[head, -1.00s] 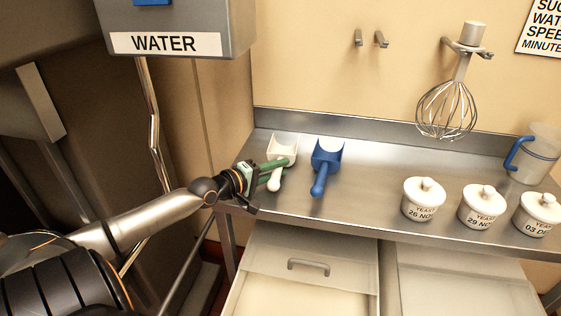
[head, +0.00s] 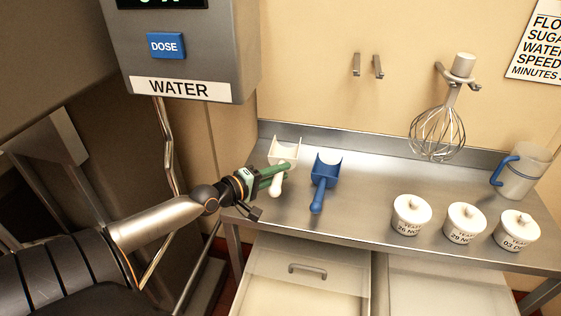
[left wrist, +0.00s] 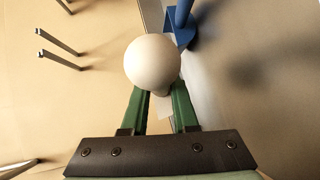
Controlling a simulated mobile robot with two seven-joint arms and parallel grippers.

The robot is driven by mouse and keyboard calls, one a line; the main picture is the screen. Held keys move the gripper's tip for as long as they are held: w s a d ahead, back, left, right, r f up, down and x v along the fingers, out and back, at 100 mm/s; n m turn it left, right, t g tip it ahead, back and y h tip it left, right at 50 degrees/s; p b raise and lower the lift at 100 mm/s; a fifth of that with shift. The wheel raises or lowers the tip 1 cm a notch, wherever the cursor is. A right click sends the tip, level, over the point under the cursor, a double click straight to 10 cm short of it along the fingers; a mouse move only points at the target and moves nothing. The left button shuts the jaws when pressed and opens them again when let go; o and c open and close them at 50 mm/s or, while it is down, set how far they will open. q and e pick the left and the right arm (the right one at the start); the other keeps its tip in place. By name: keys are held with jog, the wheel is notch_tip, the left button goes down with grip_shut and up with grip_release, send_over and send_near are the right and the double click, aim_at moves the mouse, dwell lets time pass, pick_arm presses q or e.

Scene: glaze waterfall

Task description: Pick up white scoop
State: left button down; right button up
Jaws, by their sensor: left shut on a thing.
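The white scoop (head: 284,149) is at the left end of the steel bench, with its bowl toward the wall and its handle toward the front. My left gripper (head: 279,172) reaches it from the left, its green fingers shut on the handle. The scoop appears slightly above the bench top. In the left wrist view, the rounded white end of the scoop's handle (left wrist: 152,63) sits between the green fingers (left wrist: 158,108) and hides most of the scoop. My right gripper is not in view.
A blue scoop (head: 325,170) lies just right of the white one. Several lidded yeast pots (head: 411,215), a jug (head: 519,172) and a hanging whisk (head: 437,133) are further right. The water dispenser (head: 185,60) hangs at upper left. The middle of the bench (head: 370,185) is clear.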

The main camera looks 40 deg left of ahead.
pick_arm(q)
jog(key=s+d+r+b, duration=0.1)
jog(key=s+d+r, duration=0.5)
jog(key=s, duration=0.2)
jog(key=shift+s+d, duration=0.2)
jog(key=shift+s, duration=0.15)
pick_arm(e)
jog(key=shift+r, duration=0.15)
